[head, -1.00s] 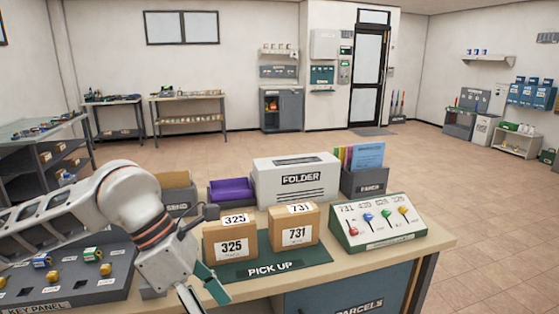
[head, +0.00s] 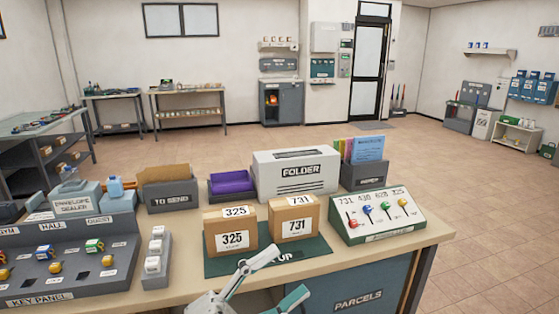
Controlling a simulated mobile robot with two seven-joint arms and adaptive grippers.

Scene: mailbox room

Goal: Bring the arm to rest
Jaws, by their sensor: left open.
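My left gripper (head: 283,275) is at the bottom middle of the head view, in front of the counter's near edge. Its two fingers are spread apart, with nothing between them. It hides part of the lettering on the green pick-up mat (head: 222,267). The rest of the left arm is out of view below. Two cardboard parcels, 325 (head: 231,237) and 731 (head: 294,224), stand upright side by side on the mat, behind the gripper. My right gripper is not in view.
On the counter (head: 190,287) are a key panel (head: 60,287) at left, a grey strip with white blocks (head: 155,262), a TO SEND tray (head: 168,196), a FOLDER box (head: 297,179) and a sloped lever box (head: 378,217). The floor behind is open.

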